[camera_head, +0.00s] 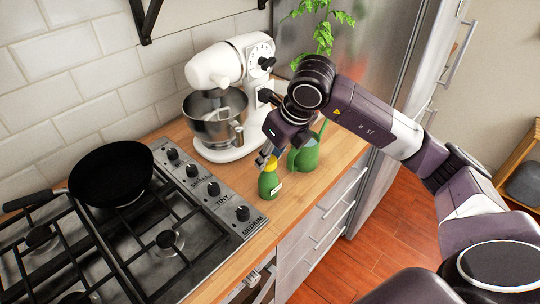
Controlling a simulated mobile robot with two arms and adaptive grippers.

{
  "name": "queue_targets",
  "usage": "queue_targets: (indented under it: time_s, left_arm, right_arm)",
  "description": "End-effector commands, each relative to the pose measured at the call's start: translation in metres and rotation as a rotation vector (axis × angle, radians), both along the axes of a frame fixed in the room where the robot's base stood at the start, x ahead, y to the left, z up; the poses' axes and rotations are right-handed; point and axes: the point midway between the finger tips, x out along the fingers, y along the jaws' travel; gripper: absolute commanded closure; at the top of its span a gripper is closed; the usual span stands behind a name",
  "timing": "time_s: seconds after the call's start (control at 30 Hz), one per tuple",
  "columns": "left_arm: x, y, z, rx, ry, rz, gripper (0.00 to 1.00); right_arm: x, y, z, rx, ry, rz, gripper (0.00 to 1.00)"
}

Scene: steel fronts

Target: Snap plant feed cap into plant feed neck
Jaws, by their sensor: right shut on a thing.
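The plant feed bottle (269,186) is small and green with a pale label, and stands upright on the wooden counter near its front edge. The yellow plant feed cap (271,164) is at the top of the bottle, over the neck. I cannot tell whether it is seated or just above it. My right gripper (266,156) reaches down from above and is shut on the cap, partly hiding it. The neck itself is hidden. My left gripper is not in view.
A green watering can (306,157) stands close behind the bottle, to the right. A white stand mixer (232,90) is behind it. A gas hob (130,230) with a black pan (110,172) lies to the left. Bare counter (228,178) separates the hob and bottle.

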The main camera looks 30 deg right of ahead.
Motion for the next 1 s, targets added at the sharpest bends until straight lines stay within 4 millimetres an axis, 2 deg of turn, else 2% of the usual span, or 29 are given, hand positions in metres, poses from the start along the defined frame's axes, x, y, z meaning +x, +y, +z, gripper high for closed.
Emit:
queue_targets:
  time_s: [0.43,0.47,0.6,0.87,1.0]
  left_arm:
    - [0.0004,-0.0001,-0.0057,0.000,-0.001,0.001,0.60]
    - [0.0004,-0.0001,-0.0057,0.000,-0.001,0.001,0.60]
    - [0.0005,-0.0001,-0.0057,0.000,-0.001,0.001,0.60]
    - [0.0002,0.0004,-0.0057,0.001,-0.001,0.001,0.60]
    - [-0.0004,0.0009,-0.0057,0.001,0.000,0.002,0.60]
  right_arm:
    - [-0.0001,-0.0001,-0.0064,0.000,0.001,0.000,0.82]
    - [-0.0001,-0.0001,-0.0064,0.000,0.001,0.000,0.65]
    - [-0.0001,0.0000,-0.0064,0.000,0.001,0.000,0.50]
    - [-0.0001,0.0000,-0.0061,0.000,0.000,0.000,0.48]
    - [-0.0020,-0.0007,0.0009,0.001,-0.002,0.000,0.48]
